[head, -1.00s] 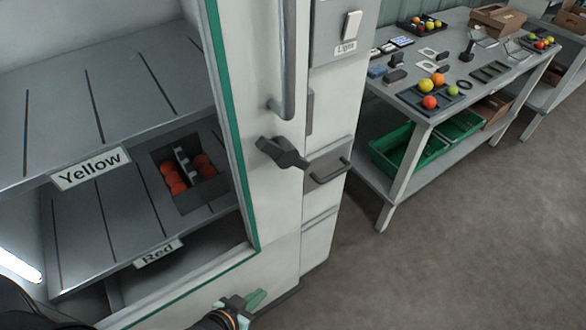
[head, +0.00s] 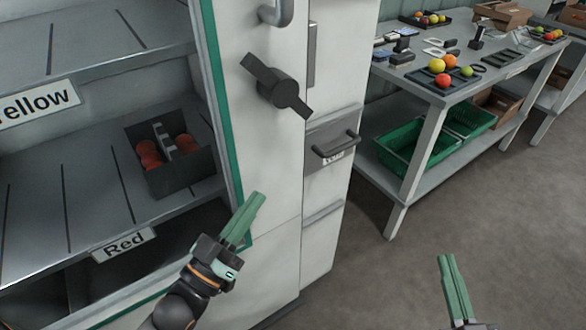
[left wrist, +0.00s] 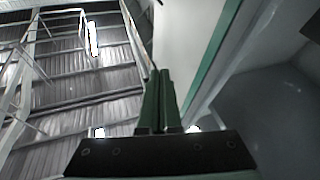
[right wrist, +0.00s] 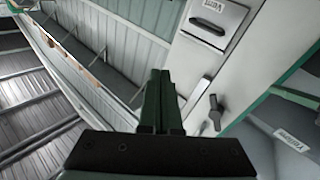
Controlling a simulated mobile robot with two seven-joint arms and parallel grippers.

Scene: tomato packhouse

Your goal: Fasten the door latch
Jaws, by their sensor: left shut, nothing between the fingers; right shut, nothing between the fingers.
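My left gripper (head: 257,200) is shut and empty, below and left of the latch, in front of the green-edged cabinet door. My right gripper (head: 447,260) is shut and empty, low on the right over the floor, apart from the latch. The left wrist view does not clearly show the latch.
Cabinet shelves labelled Yellow (head: 38,104) and Red (head: 123,245) show behind the glass, with a dark box (head: 185,180) of red tomatoes. A drawer (head: 335,140) is right of the latch. A table (head: 455,95) with green crates (head: 400,160) stands right; the floor is open.

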